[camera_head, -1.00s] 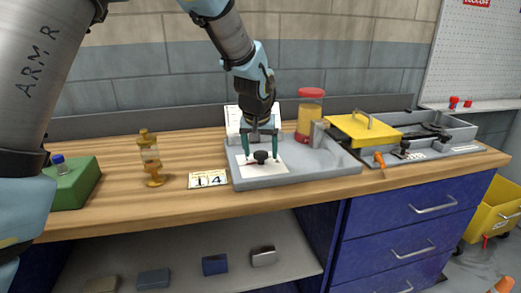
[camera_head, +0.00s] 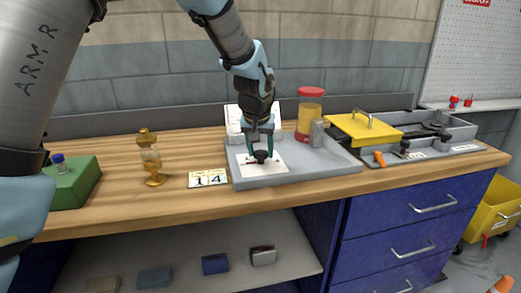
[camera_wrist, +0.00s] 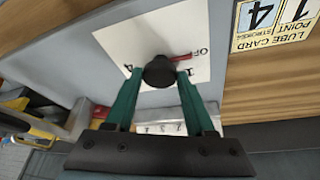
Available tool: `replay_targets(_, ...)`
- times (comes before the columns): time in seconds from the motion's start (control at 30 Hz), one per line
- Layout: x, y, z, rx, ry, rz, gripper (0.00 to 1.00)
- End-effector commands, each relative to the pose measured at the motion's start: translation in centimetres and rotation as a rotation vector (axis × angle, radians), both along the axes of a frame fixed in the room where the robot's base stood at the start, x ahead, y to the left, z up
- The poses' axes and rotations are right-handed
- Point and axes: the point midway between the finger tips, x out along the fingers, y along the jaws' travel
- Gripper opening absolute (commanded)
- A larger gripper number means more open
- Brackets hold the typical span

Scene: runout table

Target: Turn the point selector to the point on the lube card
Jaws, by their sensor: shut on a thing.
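The point selector is a black round knob (camera_wrist: 158,72) with a red pointer (camera_wrist: 182,57), on a white plate (camera_wrist: 203,78). In the head view the knob (camera_head: 262,156) sits on a grey tray (camera_head: 320,167). My gripper (camera_wrist: 160,75) has its green fingers shut on the knob, one on each side. The lube card (camera_head: 208,178) lies on the bench left of the tray and reads point 1, strokes 4.
A brass oiler (camera_head: 151,160) and a green box (camera_head: 75,183) are to the left. A yellow lid (camera_head: 362,129) is to the right.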

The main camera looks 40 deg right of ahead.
Motion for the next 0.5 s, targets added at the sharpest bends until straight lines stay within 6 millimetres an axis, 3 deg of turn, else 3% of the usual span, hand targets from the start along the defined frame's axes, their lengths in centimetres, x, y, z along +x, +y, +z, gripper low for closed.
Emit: replay_targets(0.5, 0.42, 0.25, 0.16, -0.002, 0.003, -0.287, 0.0)
